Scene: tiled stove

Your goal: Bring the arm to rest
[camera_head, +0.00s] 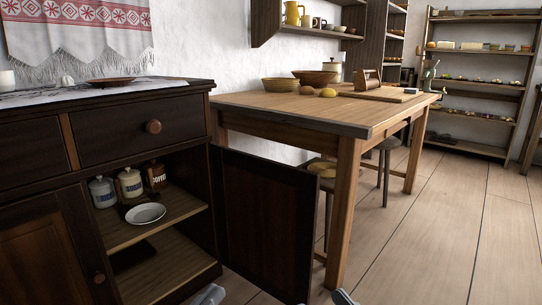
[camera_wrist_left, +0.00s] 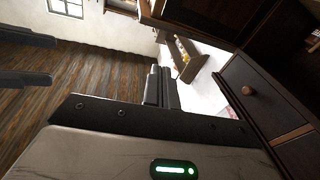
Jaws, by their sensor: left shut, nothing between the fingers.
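My left gripper (camera_wrist_left: 160,86) shows in the left wrist view with its two dark fingers close together, shut and empty. In the head view only a small grey part of it (camera_head: 208,296) shows at the bottom edge, in front of the open cabinet (camera_head: 110,150). Another small grey piece (camera_head: 343,298) shows at the bottom edge near the table leg; I cannot tell whether it belongs to my right gripper. My arms are otherwise out of the head view.
The cabinet door (camera_head: 265,220) stands open toward the wooden table (camera_head: 290,110). Jars (camera_head: 130,182) and a white plate (camera_head: 145,213) are on the cabinet shelf. Bowls and a bread box (camera_head: 367,79) are on the table. The plank floor (camera_head: 440,230) at right is clear.

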